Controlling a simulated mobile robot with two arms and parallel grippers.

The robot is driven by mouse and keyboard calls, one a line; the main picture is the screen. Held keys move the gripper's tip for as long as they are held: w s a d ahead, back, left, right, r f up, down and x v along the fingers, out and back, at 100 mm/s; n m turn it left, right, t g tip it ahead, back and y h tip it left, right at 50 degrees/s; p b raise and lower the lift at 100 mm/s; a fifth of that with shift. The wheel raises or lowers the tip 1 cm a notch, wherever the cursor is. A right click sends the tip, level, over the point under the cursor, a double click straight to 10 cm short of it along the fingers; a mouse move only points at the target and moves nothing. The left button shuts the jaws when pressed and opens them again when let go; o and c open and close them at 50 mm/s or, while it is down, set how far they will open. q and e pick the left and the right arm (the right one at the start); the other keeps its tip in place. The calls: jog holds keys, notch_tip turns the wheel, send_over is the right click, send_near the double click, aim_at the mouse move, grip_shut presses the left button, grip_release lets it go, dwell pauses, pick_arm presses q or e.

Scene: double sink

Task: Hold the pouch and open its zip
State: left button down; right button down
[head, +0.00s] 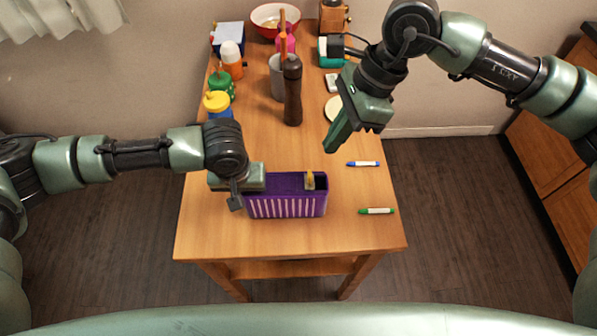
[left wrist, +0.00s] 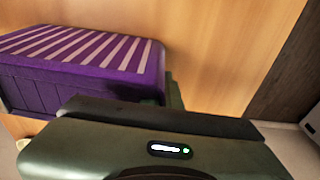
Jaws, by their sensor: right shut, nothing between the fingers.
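The purple pouch (head: 287,206) with white stripes stands near the front of the wooden table. In the left wrist view its striped side (left wrist: 80,75) fills the upper left. A small yellow piece (head: 310,179), perhaps the zip pull, shows at its upper right end. My left gripper (head: 240,194) is at the pouch's left end; its fingers are mostly hidden, so whether they grip the pouch is unclear. My right gripper (head: 333,143) is shut and empty, above and behind the pouch's right end, apart from it.
A blue pen (head: 363,164) and a green pen (head: 377,211) lie right of the pouch. The table front is clear.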

jog(key=d+f+m+y, duration=0.2)
jog(key=d+y, duration=0.3)
jog(key=d, duration=0.6)
jog(key=shift+s+t, duration=0.4)
jog(key=shift+a+f, duration=0.1)
send_near(310, 178)
notch_tip(310, 178, down, 5)
jog(key=w+a, duration=0.1)
jog(key=a, duration=0.1)
jog(key=shift+a+f, duration=0.25)
jog(key=shift+a, duration=0.6)
